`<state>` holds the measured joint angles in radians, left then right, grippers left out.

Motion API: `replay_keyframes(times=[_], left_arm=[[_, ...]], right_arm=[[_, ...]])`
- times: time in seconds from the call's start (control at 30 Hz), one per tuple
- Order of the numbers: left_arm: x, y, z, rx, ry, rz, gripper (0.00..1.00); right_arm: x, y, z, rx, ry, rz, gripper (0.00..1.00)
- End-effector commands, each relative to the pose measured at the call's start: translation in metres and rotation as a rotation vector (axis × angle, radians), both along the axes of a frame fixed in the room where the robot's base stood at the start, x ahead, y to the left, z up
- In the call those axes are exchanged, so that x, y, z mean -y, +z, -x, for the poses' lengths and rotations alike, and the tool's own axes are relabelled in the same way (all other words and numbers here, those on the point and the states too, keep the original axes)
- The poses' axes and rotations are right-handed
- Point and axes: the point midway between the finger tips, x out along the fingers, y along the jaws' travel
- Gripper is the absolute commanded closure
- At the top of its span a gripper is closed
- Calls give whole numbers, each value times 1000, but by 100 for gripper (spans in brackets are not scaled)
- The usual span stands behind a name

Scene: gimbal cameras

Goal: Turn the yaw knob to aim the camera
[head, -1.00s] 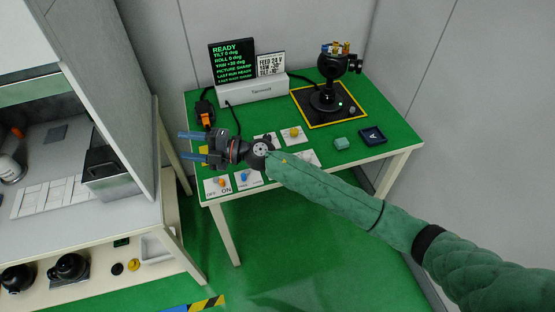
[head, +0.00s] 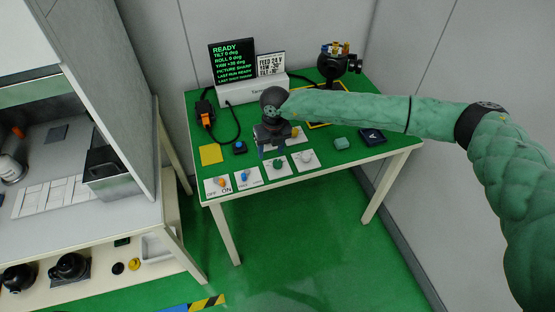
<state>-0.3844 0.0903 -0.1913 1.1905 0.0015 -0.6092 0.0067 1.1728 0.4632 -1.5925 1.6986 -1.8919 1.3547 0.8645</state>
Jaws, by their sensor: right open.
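The camera on its black gimbal (head: 336,66) stands at the table's back right, its base partly hidden by my right arm. Along the front edge are white cards with an orange switch (head: 219,182), a blue switch (head: 244,176), a green knob (head: 278,163) and a grey knob (head: 306,156). A yellow knob (head: 295,131) is partly hidden behind my right gripper. I cannot read which is the yaw knob. My right gripper (head: 272,151) is open, pointing down just above and behind the green knob; contact is not clear. My left gripper is out of view.
The black screen (head: 232,62) reads READY and yaw +30 deg. A blue button (head: 240,146), yellow pad (head: 210,154), green block (head: 341,143) and dark blue tray (head: 372,137) lie on the green table (head: 325,167).

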Motion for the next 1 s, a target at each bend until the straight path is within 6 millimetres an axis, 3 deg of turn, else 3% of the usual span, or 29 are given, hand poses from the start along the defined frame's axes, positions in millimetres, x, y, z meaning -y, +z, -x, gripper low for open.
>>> replay_keyframes(times=[0.1,0.3,0.5,0.8,1.0], left_arm=[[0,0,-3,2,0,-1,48],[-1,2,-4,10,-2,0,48],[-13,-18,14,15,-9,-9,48],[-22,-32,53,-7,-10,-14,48],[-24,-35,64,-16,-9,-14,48]], right_arm=[[18,4,-12,30,-9,68,48],[23,-2,-14,35,-12,88,48],[22,-22,-13,35,-11,86,48],[22,-61,-14,36,-13,85,48],[22,-72,-14,36,-12,84,48]])
